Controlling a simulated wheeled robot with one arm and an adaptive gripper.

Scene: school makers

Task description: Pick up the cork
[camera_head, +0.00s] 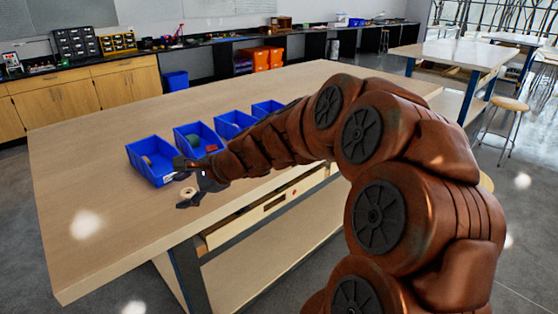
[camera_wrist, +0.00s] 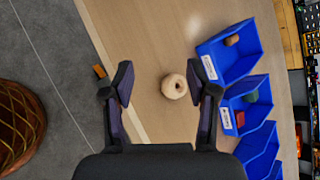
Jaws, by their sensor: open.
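A small brown cylinder (camera_wrist: 232,40), which looks like the cork, lies in the nearest blue bin (camera_wrist: 213,49) in the wrist view. In the head view this bin (camera_head: 155,181) stands at the left end of a row on the wooden table. My gripper (camera_wrist: 161,76) is open and empty, its fingers spread over the table. In the head view my gripper (camera_head: 181,187) is low, in front of the first bin. A pale ring-shaped object (camera_wrist: 174,86) lies on the table between the fingers' lines of reach, untouched as far as I can tell.
The second blue bin (camera_wrist: 228,119) holds a green object (camera_wrist: 251,97) and a red object (camera_wrist: 240,118). More blue bins (camera_head: 235,121) continue along the row. The table (camera_head: 90,160) is clear at left. A near table edge runs below my arm.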

